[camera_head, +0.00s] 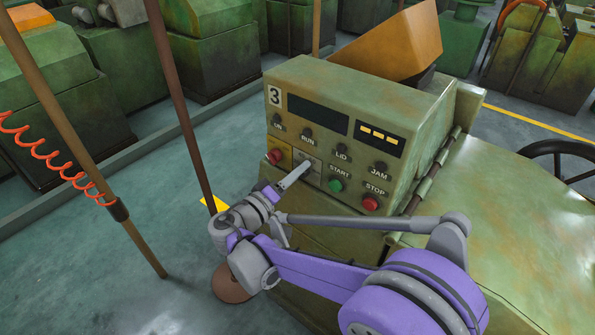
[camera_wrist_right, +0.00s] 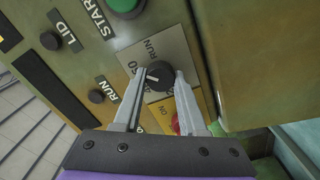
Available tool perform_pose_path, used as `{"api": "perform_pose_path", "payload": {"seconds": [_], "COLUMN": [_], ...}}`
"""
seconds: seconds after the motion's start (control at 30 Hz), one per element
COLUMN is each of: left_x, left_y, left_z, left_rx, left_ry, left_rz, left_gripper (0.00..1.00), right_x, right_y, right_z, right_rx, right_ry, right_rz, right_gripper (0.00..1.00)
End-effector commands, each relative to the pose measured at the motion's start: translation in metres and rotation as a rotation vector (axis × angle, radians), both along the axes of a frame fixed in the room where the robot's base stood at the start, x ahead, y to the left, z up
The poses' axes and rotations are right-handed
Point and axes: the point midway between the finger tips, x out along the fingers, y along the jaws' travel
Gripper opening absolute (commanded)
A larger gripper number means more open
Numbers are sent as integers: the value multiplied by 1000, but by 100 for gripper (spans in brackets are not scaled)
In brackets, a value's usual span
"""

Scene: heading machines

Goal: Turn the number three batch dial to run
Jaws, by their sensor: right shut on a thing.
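The batch dial (camera_wrist_right: 161,74) is a small black knob with a white pointer mark, on a pale plate on the green machine (camera_head: 320,80) marked 3. In the wrist view the mark points left, toward the 0, and RUN is printed above the knob. My right gripper (camera_wrist_right: 162,72) has its two grey fingers on either side of the knob, shut on it. In the head view my right gripper (camera_head: 304,167) reaches the panel from the lower left, and its fingers hide the dial. My left gripper is not in view.
Beside the dial are a red button (camera_head: 275,157), a green START button (camera_head: 335,186) and a red STOP button (camera_head: 370,203). Small black lamps sit above them. Brown posts (camera_head: 180,95) stand left of the machine. Open floor (camera_head: 100,250) lies at lower left.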

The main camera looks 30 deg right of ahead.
Motion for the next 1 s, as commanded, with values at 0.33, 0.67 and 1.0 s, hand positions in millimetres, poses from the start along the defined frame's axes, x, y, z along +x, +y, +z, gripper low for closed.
{"api": "perform_pose_path", "payload": {"seconds": [0.33,0.67,1.0], "left_x": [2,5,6], "left_y": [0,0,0], "left_z": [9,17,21], "left_rx": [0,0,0], "left_ry": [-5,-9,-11], "left_rz": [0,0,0], "left_gripper": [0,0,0], "right_x": [-1,-1,-2], "right_y": [0,0,-1], "right_z": [2,2,2], "right_rx": [126,233,298], "right_ry": [-303,-559,-717], "right_rz": [1,0,0], "right_gripper": [0,0,0]}}
